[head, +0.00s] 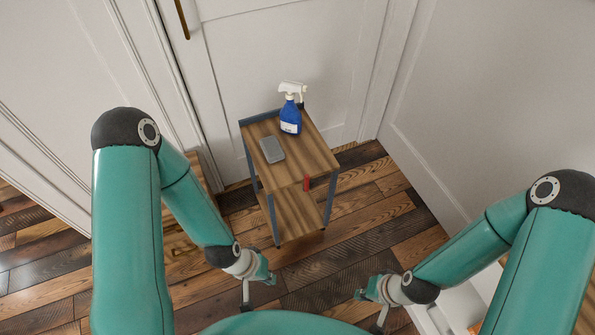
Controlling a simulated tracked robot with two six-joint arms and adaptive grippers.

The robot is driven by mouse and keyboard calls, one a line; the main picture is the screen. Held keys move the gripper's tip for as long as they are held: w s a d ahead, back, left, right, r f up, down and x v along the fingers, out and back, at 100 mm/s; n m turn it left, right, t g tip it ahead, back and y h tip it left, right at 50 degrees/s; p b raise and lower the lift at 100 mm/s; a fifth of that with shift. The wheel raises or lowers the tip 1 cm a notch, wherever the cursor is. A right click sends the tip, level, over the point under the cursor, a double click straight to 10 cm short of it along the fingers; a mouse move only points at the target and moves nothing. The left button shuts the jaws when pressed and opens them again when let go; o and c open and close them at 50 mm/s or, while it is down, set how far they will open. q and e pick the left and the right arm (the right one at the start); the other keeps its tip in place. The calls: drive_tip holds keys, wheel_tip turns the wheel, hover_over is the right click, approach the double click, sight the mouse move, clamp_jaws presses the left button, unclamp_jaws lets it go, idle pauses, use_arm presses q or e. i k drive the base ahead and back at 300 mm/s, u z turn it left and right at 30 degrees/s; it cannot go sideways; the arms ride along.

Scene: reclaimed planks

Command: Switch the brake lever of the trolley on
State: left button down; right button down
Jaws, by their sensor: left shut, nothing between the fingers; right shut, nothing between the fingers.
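The trolley (311,158) is a small two-shelf cart with wooden shelves and blue-grey metal legs, standing by the white door. A red lever (306,184) hangs at the front edge below its top shelf, towards the right front leg; I take it to be the brake lever. It points roughly downward. My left gripper (268,279) is shut and empty, in front of and below the trolley's left front leg. My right gripper (362,294) is shut and empty, lower right of the trolley. Both are apart from the lever.
A blue spray bottle (290,118) with a white head and a grey block-like item (272,149) stand on the top shelf. The lower shelf (297,212) looks bare. White door (280,50) and wall (490,90) close off the back and right. Plank floor (375,225) is clear right of the trolley.

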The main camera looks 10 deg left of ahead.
sight(306, 188)
drive_tip(key=z, duration=0.1)
drive_tip(key=i, duration=0.95)
drive_tip(key=u, duration=0.05)
